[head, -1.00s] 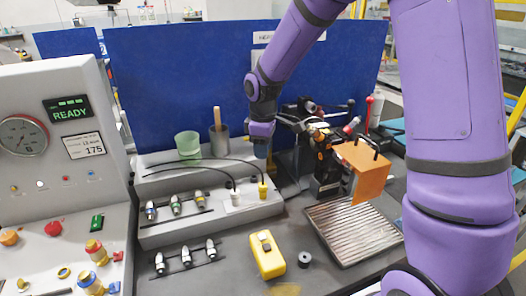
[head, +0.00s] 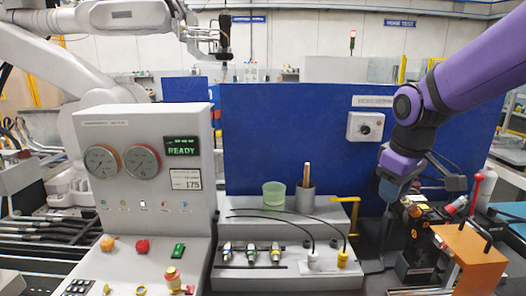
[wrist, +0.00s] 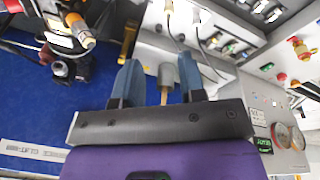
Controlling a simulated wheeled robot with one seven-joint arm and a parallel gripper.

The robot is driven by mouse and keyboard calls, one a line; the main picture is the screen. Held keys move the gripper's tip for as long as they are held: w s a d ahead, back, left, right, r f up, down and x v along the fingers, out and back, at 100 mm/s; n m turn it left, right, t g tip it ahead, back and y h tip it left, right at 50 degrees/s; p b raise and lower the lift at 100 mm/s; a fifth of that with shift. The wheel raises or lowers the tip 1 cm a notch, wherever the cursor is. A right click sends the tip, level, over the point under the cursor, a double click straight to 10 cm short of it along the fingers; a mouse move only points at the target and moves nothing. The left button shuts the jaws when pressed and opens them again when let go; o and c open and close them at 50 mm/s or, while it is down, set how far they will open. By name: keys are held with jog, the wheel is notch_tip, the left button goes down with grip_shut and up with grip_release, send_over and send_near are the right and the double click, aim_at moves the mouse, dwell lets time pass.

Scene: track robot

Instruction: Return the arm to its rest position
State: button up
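My purple arm enters at the upper right of the head view and bends down to my gripper (head: 390,192), in front of the blue panel (head: 290,130). In the wrist view my gripper (wrist: 158,62) has two blue-grey fingers standing apart. Nothing is held between them. The grey cup (wrist: 168,75) with a wooden handle (wrist: 163,97) shows through the gap, farther off.
A vise-like fixture (head: 415,235) with an orange plate (head: 468,258) and a red-knobbed lever (head: 478,190) stands close to my gripper. A control console (head: 140,180) reading READY is at left.

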jog(key=s+d+r+m+t, duration=0.1)
jog(key=s+r+m, duration=0.2)
jog(key=s, duration=0.6)
jog(key=s+d+r+m+t, duration=0.2)
jog(key=s+r+m, duration=0.1)
jog(key=s, duration=0.6)
jog(key=shift+s, duration=0.15)
jog(key=shift+r, duration=0.1)
